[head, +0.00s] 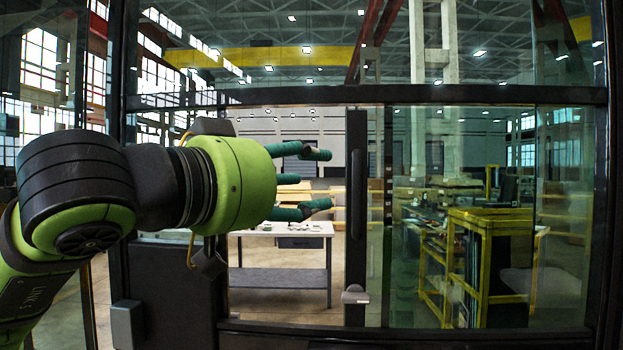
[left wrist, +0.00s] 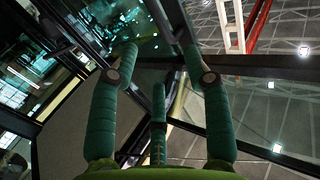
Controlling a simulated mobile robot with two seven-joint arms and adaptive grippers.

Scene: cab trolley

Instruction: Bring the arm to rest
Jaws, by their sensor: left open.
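My left arm (head: 80,195) comes in from the left with a green and black wrist. My left gripper (head: 328,180) has dark green padded fingers that point to the right, spread apart with nothing between them. In the left wrist view the gripper (left wrist: 160,65) shows two long fingers at the sides and a third one between them, empty. The fingers appear in front of the cab opening in the head view; their exact distance from the frame cannot be told. My right gripper does not show.
A dark framed cab front (head: 450,95) with glass panes surrounds the view. A black upright post (head: 356,220) stands right of the fingers, with a grey handle-like part (head: 355,294) low on it. Beyond are a white-topped table (head: 300,229) and a yellow-framed trolley (head: 487,260).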

